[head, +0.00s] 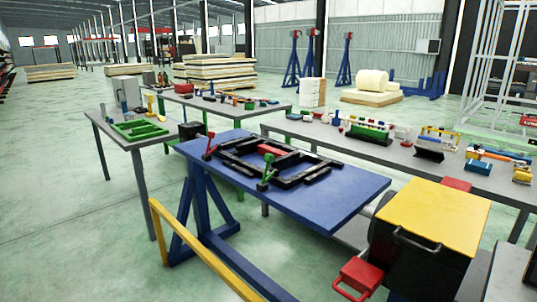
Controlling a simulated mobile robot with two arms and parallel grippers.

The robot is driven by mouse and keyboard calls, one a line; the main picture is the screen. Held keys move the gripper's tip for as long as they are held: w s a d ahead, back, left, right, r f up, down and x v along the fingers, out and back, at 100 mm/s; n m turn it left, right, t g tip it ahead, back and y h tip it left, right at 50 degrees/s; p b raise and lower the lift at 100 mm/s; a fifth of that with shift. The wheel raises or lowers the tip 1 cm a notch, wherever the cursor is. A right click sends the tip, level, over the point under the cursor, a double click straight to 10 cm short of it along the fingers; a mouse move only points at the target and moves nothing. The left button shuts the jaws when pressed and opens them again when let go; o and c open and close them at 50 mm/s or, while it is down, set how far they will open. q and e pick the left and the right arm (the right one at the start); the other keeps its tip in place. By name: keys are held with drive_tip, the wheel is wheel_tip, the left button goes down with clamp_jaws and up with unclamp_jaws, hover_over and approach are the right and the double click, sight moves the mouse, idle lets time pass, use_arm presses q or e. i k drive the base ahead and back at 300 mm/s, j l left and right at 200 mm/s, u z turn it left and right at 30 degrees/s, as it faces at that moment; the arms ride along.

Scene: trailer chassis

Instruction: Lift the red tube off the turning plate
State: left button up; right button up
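The turning plate (335,200) is a large blue board on a blue stand in the middle of the head view, and it looks slightly tilted. A black chassis frame (300,178) lies on it. A short red bar (271,150), which looks like the red tube, lies within the frame near its far side. A red clamp-like piece (209,150) stands at the frame's left corner, and a green one (267,174) stands at its near side. Neither of my grippers shows in this view.
A yellow-topped black box (432,215) with handles stands at the front right. A yellow rail (200,254) runs before the stand. Grey tables with parts stand at left (100,124), behind (195,101) and right (372,148). Open floor lies at front left.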

sight(263, 149)
drive_tip(key=i+j+z, duration=0.15)
drive_tip(key=z, duration=0.3)
drive_tip(key=i+j+z, duration=0.1)
drive_tip(key=z, duration=0.4)
drive_tip(key=i+j+z, duration=0.1)
drive_tip(key=j+z, duration=0.35)
drive_tip(key=l, duration=0.1)
